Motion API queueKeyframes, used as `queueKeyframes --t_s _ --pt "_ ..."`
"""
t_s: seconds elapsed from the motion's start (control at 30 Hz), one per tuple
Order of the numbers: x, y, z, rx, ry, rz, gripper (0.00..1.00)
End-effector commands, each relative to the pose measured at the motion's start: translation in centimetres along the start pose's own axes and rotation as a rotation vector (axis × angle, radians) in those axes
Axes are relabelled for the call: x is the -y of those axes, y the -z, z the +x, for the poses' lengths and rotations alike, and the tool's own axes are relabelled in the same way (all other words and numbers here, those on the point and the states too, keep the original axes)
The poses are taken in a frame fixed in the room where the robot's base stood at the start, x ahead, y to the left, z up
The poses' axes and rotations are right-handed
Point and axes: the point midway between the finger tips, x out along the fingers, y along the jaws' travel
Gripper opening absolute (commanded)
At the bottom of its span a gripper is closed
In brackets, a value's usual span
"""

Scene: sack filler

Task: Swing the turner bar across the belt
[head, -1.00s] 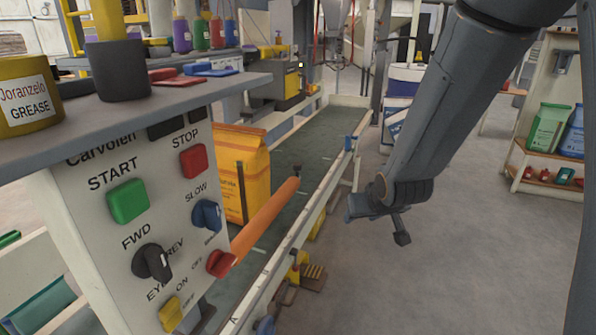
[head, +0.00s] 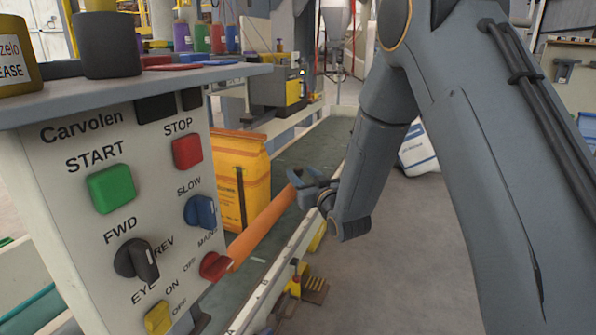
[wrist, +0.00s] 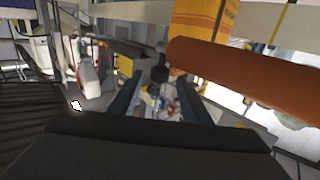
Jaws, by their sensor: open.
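The orange turner bar (head: 262,228) runs slantwise along the green belt (head: 318,148), from behind the control panel toward the belt's near rail. My gripper (head: 307,183) is at the bar's far end, above the rail, and covers that end in the head view. In the wrist view the turner bar (wrist: 245,76) comes in from the right. My open gripper (wrist: 158,92) has a dark knob (wrist: 159,73) just ahead, between its fingers in the picture. I cannot tell whether they touch it. A yellow sack (head: 240,185) stands upright on the belt beside the bar.
The control panel (head: 70,150) with buttons and knobs stands close at the left. The belt's pale side rail (head: 280,270) runs along the near side. A yellow pedal (head: 312,288) is on the floor beside it. Grey floor (head: 400,260) to the right is clear.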

Motion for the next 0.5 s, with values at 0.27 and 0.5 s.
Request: queueKeyframes --t_s 0.27,0.5 --pt "0.0 0.0 3.2 0.0 -0.001 0.0 0.43" --pt "-0.1 0.0 3.7 0.002 -0.002 0.001 0.43"
